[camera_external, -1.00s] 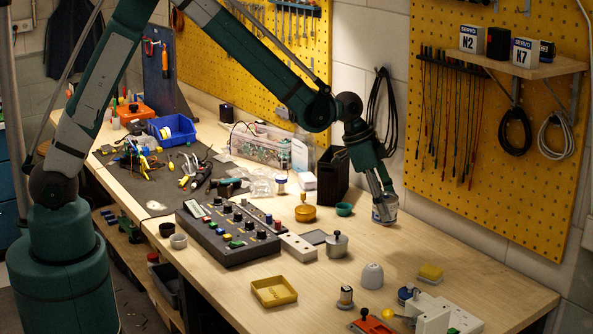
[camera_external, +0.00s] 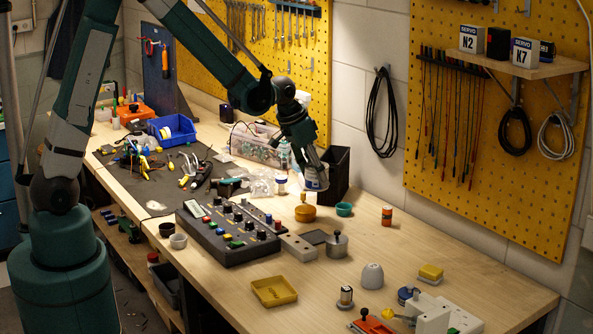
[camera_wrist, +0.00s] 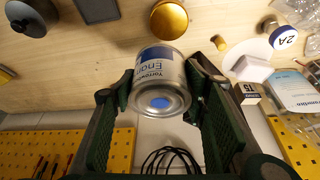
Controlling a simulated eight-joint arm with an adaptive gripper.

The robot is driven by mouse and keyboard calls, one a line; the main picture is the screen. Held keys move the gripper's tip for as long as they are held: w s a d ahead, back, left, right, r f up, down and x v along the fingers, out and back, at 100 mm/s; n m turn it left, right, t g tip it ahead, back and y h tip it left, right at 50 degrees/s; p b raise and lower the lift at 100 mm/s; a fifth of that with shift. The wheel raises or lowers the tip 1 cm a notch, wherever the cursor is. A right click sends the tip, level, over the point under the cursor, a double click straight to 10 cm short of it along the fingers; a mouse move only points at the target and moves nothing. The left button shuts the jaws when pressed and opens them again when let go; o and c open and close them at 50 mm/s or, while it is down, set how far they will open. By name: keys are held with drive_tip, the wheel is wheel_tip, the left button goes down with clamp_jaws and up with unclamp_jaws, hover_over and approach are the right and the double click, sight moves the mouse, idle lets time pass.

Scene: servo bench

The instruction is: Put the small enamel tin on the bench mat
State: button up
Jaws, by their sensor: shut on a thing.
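The small enamel tin (camera_external: 316,184) is a pale metal can with a blue and white label. In the wrist view the tin (camera_wrist: 160,72) shows part of the word "Enamel" and a round end with a blue dot. My gripper (camera_external: 312,176) is shut on it, one finger on each side, and holds it apart from the bench top, in front of a black bin. The wrist view shows my gripper (camera_wrist: 160,90) at the tin's sides. The bench mat (camera_external: 150,190) is a dark grey sheet at the far left of the bench, carrying pliers and other tools.
Between tin and mat stand a clear parts box (camera_external: 256,148), a plastic bag (camera_external: 261,181) and a white-lidded jar (camera_external: 281,184). The black bin (camera_external: 339,168), brass pot (camera_external: 305,213) and control box (camera_external: 228,232) are close. The mat's front part is fairly bare.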

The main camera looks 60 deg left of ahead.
drive_tip(key=s+a+n+y, duration=0.1)
drive_tip(key=s+a+n, duration=0.4)
drive_tip(key=a, duration=0.9)
drive_tip(key=s+a+n+g+y+b, duration=0.3)
drive_tip(key=s+a+n, duration=0.7)
drive_tip(key=s+a, duration=1.7)
drive_tip(key=shift+s+a+n+y, duration=0.2)
drive_tip(key=shift+s+n+y, duration=0.15)
drive_tip(key=shift+s, duration=0.25)
drive_tip(key=shift+f, duration=0.1)
drive_tip(key=shift+f+b, duration=0.6)
drive_tip(key=shift+f, duration=2.35)
drive_tip(key=shift+f+b, duration=0.3)
drive_tip(key=shift+f, duration=1.75)
drive_tip(key=shift+f, duration=0.1)
